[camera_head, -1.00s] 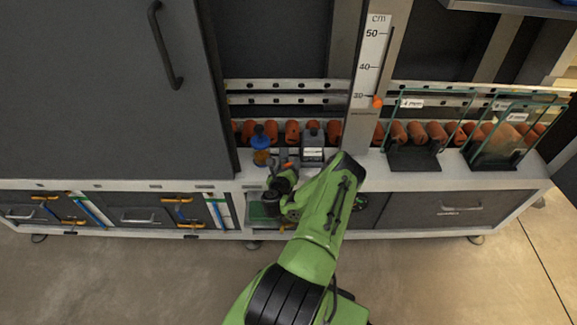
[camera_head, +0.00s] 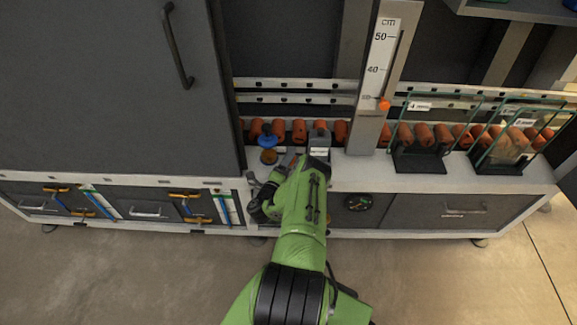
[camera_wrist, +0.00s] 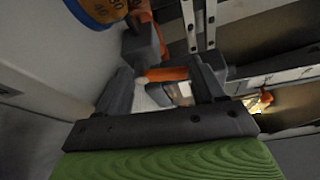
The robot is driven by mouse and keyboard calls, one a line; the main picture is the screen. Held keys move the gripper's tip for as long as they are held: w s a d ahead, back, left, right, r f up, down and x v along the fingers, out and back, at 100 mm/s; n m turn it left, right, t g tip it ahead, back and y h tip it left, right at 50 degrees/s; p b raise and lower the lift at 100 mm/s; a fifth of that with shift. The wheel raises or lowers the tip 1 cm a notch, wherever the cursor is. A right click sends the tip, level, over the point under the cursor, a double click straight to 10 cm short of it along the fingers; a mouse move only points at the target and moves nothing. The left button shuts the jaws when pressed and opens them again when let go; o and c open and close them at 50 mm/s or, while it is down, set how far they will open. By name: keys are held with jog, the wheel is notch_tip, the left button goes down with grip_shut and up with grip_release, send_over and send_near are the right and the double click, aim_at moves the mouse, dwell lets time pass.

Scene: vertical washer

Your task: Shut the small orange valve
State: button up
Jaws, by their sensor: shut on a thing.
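The small orange valve's handle (camera_wrist: 170,74) shows in the wrist view as a short orange bar lying between the two grey fingers of my gripper (camera_wrist: 164,86). My gripper is shut on it, one finger at each end of the bar. A grey block (camera_wrist: 142,45) sits just beyond the handle. In the head view my own green arm and wrist hide most of the valve and the fingertips.
A blue-topped knob (camera_head: 267,141) with an orange-brown base stands left of my wrist. A grey box (camera_head: 319,146) stands right beside it. A row of orange cylinders (camera_head: 445,134) runs behind. Glass-sided holders (camera_head: 418,158) stand to the right. A round dial (camera_head: 358,203) is on the front panel.

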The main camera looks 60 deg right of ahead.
jog(key=shift+s+d+r+h, duration=0.1)
jog(key=shift+d+r+h, duration=0.15)
jog(key=shift+r+h, duration=0.05)
dwell(1.0)
jog(key=o, duration=0.9)
jog(key=shift+r, duration=0.1)
jog(key=shift+c, duration=0.2)
jog(key=shift+s, duration=0.1)
jog(key=shift+a, duration=0.1)
